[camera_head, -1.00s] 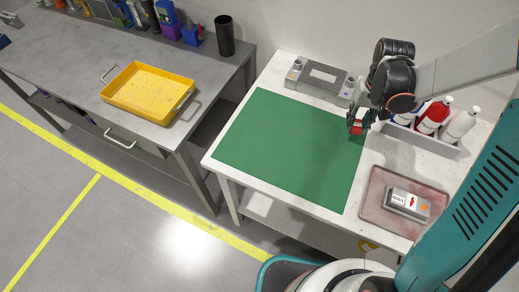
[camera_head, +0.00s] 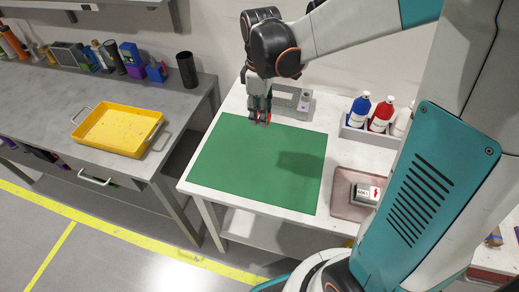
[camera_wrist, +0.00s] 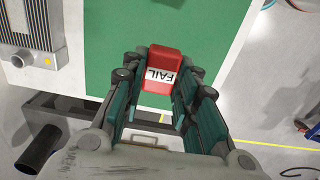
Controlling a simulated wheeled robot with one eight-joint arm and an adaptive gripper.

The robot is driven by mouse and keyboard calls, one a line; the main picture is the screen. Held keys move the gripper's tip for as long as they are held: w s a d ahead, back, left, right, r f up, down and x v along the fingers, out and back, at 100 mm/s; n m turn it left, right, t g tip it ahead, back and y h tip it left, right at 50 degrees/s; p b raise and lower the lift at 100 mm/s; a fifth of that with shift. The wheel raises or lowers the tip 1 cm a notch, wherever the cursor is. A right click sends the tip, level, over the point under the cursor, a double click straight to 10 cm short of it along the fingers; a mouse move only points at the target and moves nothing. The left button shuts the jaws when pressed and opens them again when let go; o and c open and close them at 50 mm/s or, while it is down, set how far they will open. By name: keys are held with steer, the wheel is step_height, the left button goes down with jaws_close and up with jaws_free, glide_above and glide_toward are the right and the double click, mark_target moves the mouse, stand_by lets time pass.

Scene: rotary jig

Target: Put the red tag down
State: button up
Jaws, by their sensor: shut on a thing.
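The red tag (camera_wrist: 162,66) has a white label reading FAIL and shows in the wrist view between the fingers. My gripper (camera_wrist: 158,100) is shut on it. In the head view my gripper (camera_head: 260,119) points down over the back edge of the green mat (camera_head: 240,165), with only a little red of the tag showing at its fingertips. The tag appears held above the table; the exact gap to the surface is hard to tell.
A grey fixture (camera_head: 291,101) stands behind my gripper. A bottle rack (camera_head: 366,135) is at the back right, and a pinkish tray (camera_head: 345,205) with a grey box (camera_head: 366,193) at the front right. The green mat is clear. A yellow tray (camera_head: 118,129) sits on the left bench.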

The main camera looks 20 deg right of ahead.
mark_target(260, 155)
step_height(260, 155, down, 17)
steer(key=b, duration=0.5)
steer(key=shift+f+b, duration=0.2)
steer(key=shift+b, duration=0.1)
steer(key=o, duration=1)
steer(key=shift+c, duration=0.2)
steer(key=shift+r, duration=0.2)
